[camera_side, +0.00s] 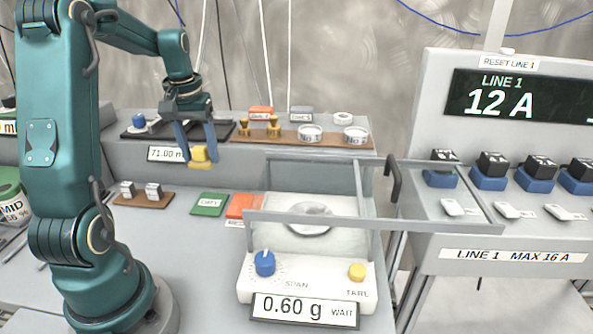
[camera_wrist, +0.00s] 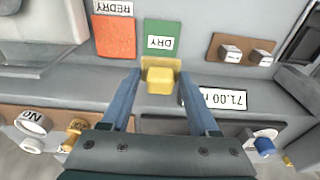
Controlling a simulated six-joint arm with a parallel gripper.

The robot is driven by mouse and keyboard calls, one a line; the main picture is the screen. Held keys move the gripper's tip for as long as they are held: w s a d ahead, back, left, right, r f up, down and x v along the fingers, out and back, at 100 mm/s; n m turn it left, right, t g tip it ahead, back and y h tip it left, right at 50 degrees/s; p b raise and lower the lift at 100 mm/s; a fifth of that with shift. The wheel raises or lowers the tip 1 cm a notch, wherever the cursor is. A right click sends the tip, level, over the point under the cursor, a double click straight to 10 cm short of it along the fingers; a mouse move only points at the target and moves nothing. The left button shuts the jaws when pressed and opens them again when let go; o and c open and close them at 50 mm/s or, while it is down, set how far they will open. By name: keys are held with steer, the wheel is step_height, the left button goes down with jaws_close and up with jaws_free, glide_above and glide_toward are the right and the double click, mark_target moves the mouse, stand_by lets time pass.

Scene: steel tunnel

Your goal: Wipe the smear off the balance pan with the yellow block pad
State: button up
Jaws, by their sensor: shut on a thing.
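My gripper (camera_side: 197,150) is shut on the yellow block pad (camera_side: 200,160) and holds it up left of the balance. In the wrist view the pad (camera_wrist: 160,80) sits between the two blue fingertips of my gripper (camera_wrist: 160,72). The balance (camera_side: 307,275) stands at the front centre and its display reads 0.60 g WAIT. Its round pan (camera_side: 310,229) lies inside the glass shield (camera_side: 270,190). A pale grey patch shows on the pan, but I cannot make out the smear's edges through the glass.
A glass panel (camera_side: 440,196) of the shield sticks out right, with a dark handle (camera_side: 393,178). A green DRY card (camera_side: 209,204) and orange card (camera_side: 240,206) lie left of the balance. A rear shelf holds weights and dishes (camera_side: 311,134). A blue knob (camera_side: 265,262) fronts the balance.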

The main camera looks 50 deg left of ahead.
steer(key=r, duration=0.9)
steer(key=shift+w+d+r, duration=0.25)
steer(key=shift+w+d, duration=0.05)
steer(key=shift+w, duration=0.05)
steer(key=w+d+m, duration=0.5)
steer(key=w+d, duration=0.2)
steer(key=d, duration=0.2)
steer(key=m+h, duration=0.1)
steer(key=m, duration=0.3)
glide_above(312, 208)
steer(key=shift+s+f, duration=0.15)
steer(key=shift+f, duration=5.85)
steer(key=shift+s+d+f, duration=0.3)
steer(key=shift+f, duration=0.3)
steer(key=shift+c, duration=0.7)
steer(key=shift+s+d, duration=1.05)
steer(key=shift+d, duration=0.05)
steer(key=shift+w+a, duration=1.3)
steer(key=shift+a, duration=0.05)
steer(key=shift+w+a+r, duration=0.1)
steer(key=shift+w+a, duration=0.05)
step_height(312, 208, up, 8)
steer(key=shift+f, duration=0.2)
